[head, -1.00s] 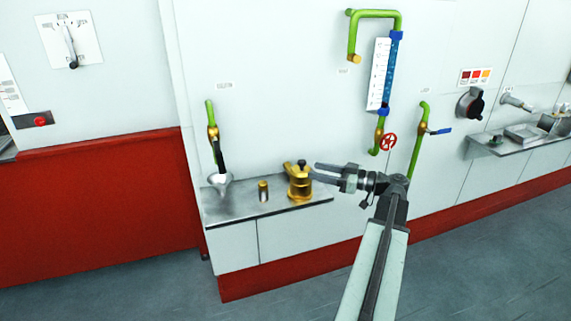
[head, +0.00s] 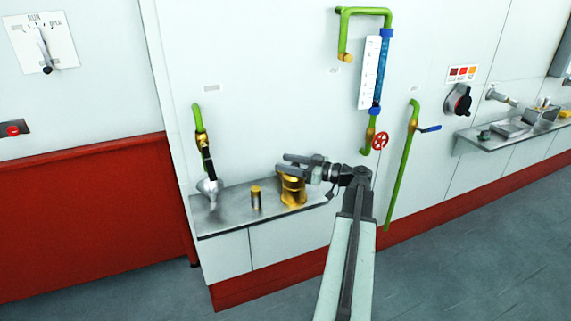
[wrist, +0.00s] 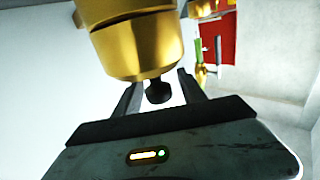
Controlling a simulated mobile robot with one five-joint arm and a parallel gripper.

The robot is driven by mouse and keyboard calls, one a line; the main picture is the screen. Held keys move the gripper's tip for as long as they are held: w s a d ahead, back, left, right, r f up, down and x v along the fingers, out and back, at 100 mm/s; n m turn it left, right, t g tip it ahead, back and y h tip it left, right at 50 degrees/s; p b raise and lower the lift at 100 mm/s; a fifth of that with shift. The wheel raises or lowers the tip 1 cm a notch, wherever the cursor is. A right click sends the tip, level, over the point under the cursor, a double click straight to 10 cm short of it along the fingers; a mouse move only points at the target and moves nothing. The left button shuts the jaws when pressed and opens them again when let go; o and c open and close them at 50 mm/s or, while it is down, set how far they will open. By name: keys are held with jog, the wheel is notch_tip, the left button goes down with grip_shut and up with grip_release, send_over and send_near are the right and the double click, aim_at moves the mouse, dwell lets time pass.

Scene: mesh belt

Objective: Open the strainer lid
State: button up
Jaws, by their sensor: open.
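The brass strainer (head: 292,191) stands on the steel shelf, partly covered by my gripper (head: 288,161) in the head view. In the wrist view the strainer (wrist: 138,45) fills the upper middle, large and close. Its lid carries a black knob (wrist: 158,93), which shows between my two fingers. My gripper (wrist: 158,80) is open, with one finger on each side of the knob. I cannot tell whether a finger touches it. The lid's seam and the knob are hidden in the head view.
A small brass cylinder (head: 256,198) stands on the steel shelf (head: 236,216) left of the strainer. A funnel (head: 209,190) sits under a green pipe tap (head: 201,140) at the shelf's left end. A red valve wheel (head: 380,141) and a green pipe (head: 402,170) are to the right.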

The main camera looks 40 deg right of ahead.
jog(key=shift+w, duration=0.1)
grip_shut()
dwell(1.4)
